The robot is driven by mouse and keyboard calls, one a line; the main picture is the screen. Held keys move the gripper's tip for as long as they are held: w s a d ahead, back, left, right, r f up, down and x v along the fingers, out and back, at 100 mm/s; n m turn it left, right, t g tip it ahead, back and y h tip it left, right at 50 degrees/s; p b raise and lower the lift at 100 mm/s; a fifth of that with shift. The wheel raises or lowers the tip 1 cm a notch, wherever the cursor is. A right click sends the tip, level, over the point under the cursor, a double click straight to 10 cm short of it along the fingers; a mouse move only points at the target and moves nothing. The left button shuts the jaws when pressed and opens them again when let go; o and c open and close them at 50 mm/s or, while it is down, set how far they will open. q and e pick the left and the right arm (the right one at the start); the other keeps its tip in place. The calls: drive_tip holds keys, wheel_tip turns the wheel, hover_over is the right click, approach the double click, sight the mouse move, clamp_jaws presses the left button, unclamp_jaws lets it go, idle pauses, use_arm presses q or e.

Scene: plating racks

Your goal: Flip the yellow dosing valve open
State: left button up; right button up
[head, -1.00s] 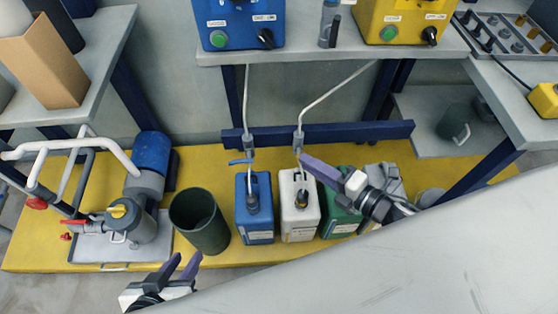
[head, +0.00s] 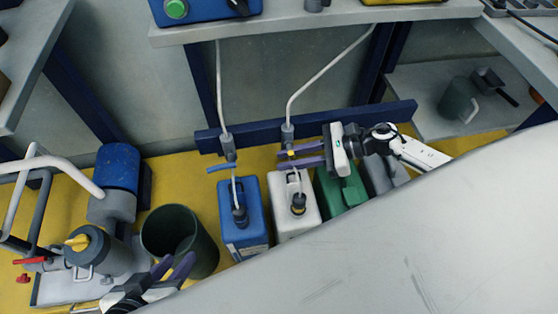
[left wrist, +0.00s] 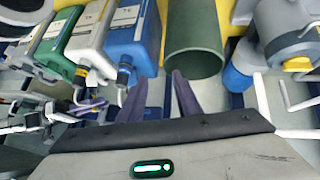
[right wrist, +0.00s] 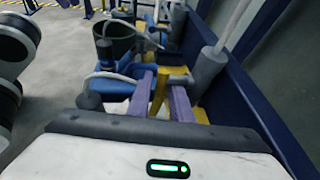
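The yellow dosing valve (head: 291,153) sits on the white pipe above the white canister (head: 297,203); mostly a small yellow part shows. My right gripper (head: 300,156) reaches in from the right, open, its two purple fingers on either side of the valve. In the right wrist view, a yellow lever (right wrist: 160,90) stands between the spread fingers (right wrist: 161,98); I cannot tell whether they touch it. My left gripper (head: 168,268) is open and empty, low in front of the dark green bin (head: 157,238). Its spread fingers also show in the left wrist view (left wrist: 157,98).
A blue valve (head: 221,167) hangs left of the yellow one, above the blue canister (head: 238,235). A green canister (head: 341,195) stands to the right. A blue rail (head: 360,120) runs behind the valves. A pump with a blue motor (head: 117,167) stands at left.

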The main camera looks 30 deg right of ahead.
use_arm(q)
drive_tip(key=shift+d+f, duration=0.1)
drive_tip(key=shift+f, duration=0.1)
use_arm(e)
drive_tip(key=shift+x, duration=1.45)
clamp_jaws()
drive_tip(key=y+b, duration=0.1)
drive_tip(key=b, duration=0.2)
drive_tip(key=r+t+y+b, duration=0.1)
drive_tip(key=y+b, duration=0.1)
drive_tip(key=b, duration=0.2)
drive_tip(key=shift+w+a+m, duration=0.1)
drive_tip(key=shift+a+m, duration=0.2)
use_arm(q)
drive_tip(key=w+d+r+t+h, duration=0.1)
drive_tip(key=d+r+h, duration=0.2)
drive_tip(key=r, duration=0.2)
drive_tip(key=shift+d+t, duration=0.4)
use_arm(e)
unclamp_jaws()
use_arm(q)
drive_tip(key=shift+w, duration=0.1)
